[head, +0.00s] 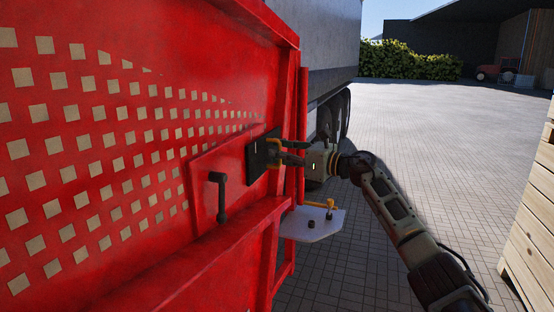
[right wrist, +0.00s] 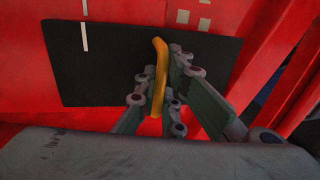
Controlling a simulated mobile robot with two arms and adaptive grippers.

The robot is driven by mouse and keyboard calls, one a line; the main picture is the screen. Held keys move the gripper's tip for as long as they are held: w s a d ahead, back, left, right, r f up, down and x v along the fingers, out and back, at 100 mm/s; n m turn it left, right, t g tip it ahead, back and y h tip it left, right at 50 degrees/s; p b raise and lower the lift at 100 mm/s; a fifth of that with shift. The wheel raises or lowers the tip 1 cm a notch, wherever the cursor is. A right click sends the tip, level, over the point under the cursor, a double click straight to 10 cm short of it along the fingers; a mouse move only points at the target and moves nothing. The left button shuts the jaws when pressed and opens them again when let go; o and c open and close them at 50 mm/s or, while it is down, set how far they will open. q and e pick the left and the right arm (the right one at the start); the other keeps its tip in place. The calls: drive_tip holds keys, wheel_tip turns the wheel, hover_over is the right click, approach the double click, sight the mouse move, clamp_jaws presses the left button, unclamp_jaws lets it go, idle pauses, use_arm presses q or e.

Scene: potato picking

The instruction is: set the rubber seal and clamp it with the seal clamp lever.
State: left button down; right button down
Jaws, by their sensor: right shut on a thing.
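A flat black plate (head: 258,158), which looks like the rubber seal, stands upright against or just in front of the red panel. It fills much of the right wrist view (right wrist: 110,75). A yellow handle (right wrist: 160,72) sticks out from it. My right gripper (head: 287,152) is shut on this handle, with its fingers on both sides of it in the right wrist view (right wrist: 158,98). I cannot tell whether the plate touches the panel. A black lever (head: 220,197), probably the seal clamp lever, is on the red panel left of and below the plate. My left gripper is out of view.
A large red wall (head: 110,235) with square holes fills the left. A pale shelf (head: 313,226) with a yellow-handled part (head: 322,204) and small dark pieces juts out below my gripper. A wooden crate (head: 530,230) stands at the right. The paving between is clear.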

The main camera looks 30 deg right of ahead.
drive_tip(key=c, duration=1.8)
unclamp_jaws()
drive_tip(key=shift+c, duration=0.2)
drive_tip(key=shift+s+d, duration=0.1)
drive_tip(key=v, duration=1.1)
drive_tip(key=shift+s+d, duration=0.25)
drive_tip(key=shift+s, duration=0.1)
